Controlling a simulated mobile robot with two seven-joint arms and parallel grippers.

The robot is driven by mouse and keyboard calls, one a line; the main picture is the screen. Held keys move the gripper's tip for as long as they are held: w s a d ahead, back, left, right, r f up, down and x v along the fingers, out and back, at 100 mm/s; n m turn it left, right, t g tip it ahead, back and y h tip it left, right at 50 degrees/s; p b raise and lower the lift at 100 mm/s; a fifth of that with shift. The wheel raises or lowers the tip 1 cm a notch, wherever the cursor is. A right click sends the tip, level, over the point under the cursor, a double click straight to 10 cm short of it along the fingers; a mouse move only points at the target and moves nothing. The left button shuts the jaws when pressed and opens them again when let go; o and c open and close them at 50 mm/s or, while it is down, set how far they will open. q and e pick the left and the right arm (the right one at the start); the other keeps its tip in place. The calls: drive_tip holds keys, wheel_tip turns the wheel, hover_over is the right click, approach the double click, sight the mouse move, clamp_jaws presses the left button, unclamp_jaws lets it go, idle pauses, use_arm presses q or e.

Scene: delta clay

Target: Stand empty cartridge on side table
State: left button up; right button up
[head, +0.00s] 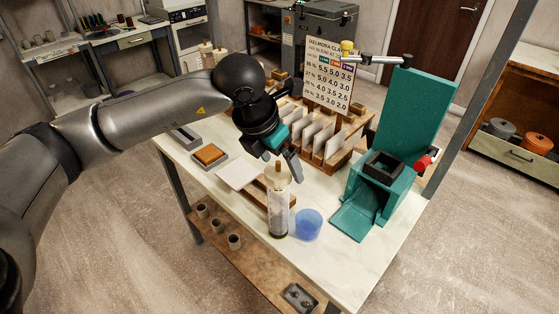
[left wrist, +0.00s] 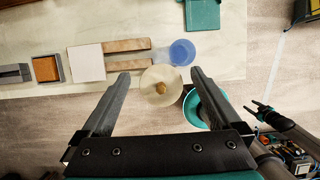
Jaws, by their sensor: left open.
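A tall clear cartridge (head: 278,208) with a pale cap, a scale on its side and a dark lower end is upright at the table's front edge. Its round cap with a small brown knob (left wrist: 161,87) shows in the left wrist view. My left gripper (head: 282,163) is open at the cartridge's top. In the left wrist view its fingers (left wrist: 160,85) lie on either side of the cap, with gaps visible. Whether the cartridge's base touches the table is unclear. My right gripper (left wrist: 258,108) shows small at the right of the left wrist view, its fingers apart and empty.
A blue translucent cup (head: 308,225) stands right beside the cartridge. A teal press (head: 410,130) stands at the table's right. A lower shelf (head: 245,262) holds small cups.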

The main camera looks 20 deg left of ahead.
use_arm(q)
drive_tip(key=v, duration=1.2)
drive_tip(key=shift+r, duration=0.15)
